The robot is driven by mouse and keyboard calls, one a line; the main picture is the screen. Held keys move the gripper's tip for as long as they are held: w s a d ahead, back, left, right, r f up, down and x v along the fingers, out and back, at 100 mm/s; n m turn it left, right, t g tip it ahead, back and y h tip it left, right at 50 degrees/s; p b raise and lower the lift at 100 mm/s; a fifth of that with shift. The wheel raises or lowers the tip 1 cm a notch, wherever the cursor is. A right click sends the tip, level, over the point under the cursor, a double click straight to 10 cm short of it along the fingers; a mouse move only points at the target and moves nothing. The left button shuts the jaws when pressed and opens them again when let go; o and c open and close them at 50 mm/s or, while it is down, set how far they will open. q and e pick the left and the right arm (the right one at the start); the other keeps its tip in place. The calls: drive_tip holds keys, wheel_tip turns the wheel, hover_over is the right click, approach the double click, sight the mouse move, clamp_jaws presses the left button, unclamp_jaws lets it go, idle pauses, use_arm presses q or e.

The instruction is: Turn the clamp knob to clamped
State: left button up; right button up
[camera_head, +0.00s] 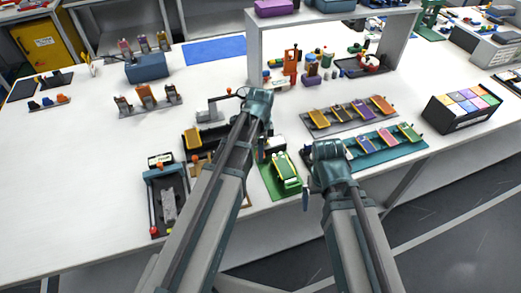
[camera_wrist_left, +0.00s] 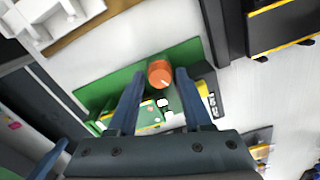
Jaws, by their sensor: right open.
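The clamp knob is a round orange knob (camera_wrist_left: 160,73) with a pale mark, on a green plate in the left wrist view. My left gripper's fingers (camera_wrist_left: 160,80) are apart, one on either side of the knob, with a small gap visible at each side. In the head view, my left gripper (camera_head: 258,100) is over the middle of the table and its fingertips are hidden. The green plate (camera_head: 268,186) shows beside my left arm, carrying a green device (camera_head: 285,170); I cannot make out the knob there. My right gripper (camera_head: 328,152) is open and empty near the front edge.
A black tray fixture (camera_head: 155,215) with a red ball knob stands left of my left arm. A teal rack (camera_head: 390,152) of coloured pouches is to the right, with a black box (camera_head: 462,108) beyond.

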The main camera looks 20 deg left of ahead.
use_arm(q)
drive_tip(key=shift+r, duration=0.15)
wheel_tip(320, 180, up, 14)
drive_tip(key=p, duration=1.4)
drive_tip(key=shift+f, duration=0.2)
drive_tip(key=n, duration=2.1)
drive_tip(key=shift+n, duration=0.3)
drive_tip(key=shift+f, duration=0.2)
